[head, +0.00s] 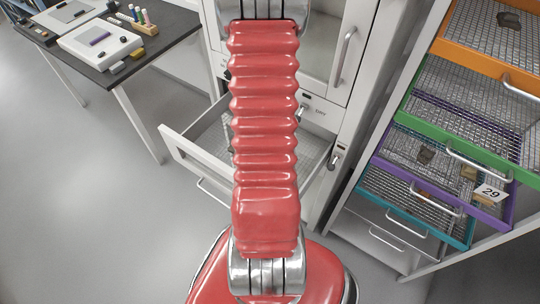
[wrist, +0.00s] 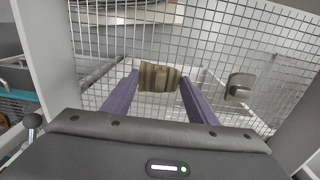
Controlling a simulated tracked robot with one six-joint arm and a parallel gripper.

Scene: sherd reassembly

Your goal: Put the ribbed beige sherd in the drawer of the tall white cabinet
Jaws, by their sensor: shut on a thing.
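The ribbed beige sherd (wrist: 158,77) is between the tips of my gripper's purple fingers (wrist: 159,80) in the wrist view. Both fingers touch its sides, and it is held over wire mesh; I cannot tell the gap below it. In the head view the tall white cabinet (head: 345,92) stands behind my red arm. Its drawer (head: 185,148) is pulled open, with a mesh floor inside. My arm covers the middle of the drawer, and my gripper and the sherd are hidden in the head view.
A grey-brown piece (wrist: 240,87) shows against the mesh, right of the held sherd. A rack with orange, green, purple and teal-fronted mesh trays (head: 455,150) stands close on the right, some holding sherds. A dark table (head: 110,70) stands at upper left. The floor at left is clear.

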